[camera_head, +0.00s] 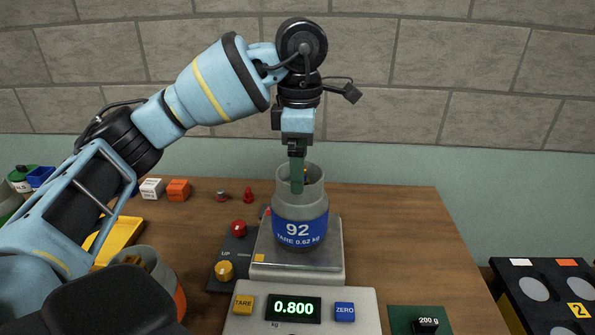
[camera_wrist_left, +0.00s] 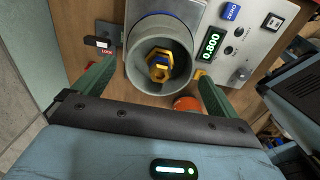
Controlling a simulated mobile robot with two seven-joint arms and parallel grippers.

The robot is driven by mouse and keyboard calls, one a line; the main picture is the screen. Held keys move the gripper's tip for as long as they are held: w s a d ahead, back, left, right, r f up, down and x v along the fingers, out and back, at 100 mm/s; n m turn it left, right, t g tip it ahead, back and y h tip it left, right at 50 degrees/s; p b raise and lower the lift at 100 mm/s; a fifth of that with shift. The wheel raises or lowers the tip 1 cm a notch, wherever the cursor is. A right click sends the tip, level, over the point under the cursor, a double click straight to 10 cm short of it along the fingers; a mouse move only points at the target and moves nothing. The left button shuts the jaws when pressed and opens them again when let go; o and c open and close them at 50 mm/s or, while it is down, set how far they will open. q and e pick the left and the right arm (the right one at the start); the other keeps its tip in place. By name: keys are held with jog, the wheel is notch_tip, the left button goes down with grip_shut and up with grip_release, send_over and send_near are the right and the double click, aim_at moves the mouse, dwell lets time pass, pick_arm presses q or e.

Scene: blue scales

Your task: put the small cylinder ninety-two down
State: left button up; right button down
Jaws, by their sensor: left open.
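The small grey cylinder (camera_head: 301,228) stands upright on the scale's metal plate (camera_head: 330,258). Its blue label reads 92 and TARE 0.62 kg. The scale display (camera_head: 293,308) reads 0.800. My left gripper (camera_head: 297,188) points down at the cylinder's collar, with one green finger overlapping it in the head view. The wrist view shows the left gripper's fingers (camera_wrist_left: 152,88) spread apart, with the cylinder's round collar (camera_wrist_left: 138,78) between and beyond them. Contact between fingers and collar cannot be told. My right gripper is not in view.
A control box (camera_head: 237,255) with red and yellow knobs stands left of the scale. A 200 g weight (camera_head: 427,325) sits at front right. Another cylinder (camera_head: 153,263) stands at left, partly hidden. A black numbered rack (camera_head: 545,290) is at right. The table right of the scale is clear.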

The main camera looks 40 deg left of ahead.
pick_arm(q)
notch_tip(320, 180, up, 7)
jog(key=shift+r+p, duration=0.1)
jog(key=shift+p, duration=0.65)
jog(key=shift+r, duration=0.75)
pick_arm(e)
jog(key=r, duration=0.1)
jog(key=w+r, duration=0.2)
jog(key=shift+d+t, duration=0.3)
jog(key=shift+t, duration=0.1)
pick_arm(q)
jog(key=shift+f, duration=0.1)
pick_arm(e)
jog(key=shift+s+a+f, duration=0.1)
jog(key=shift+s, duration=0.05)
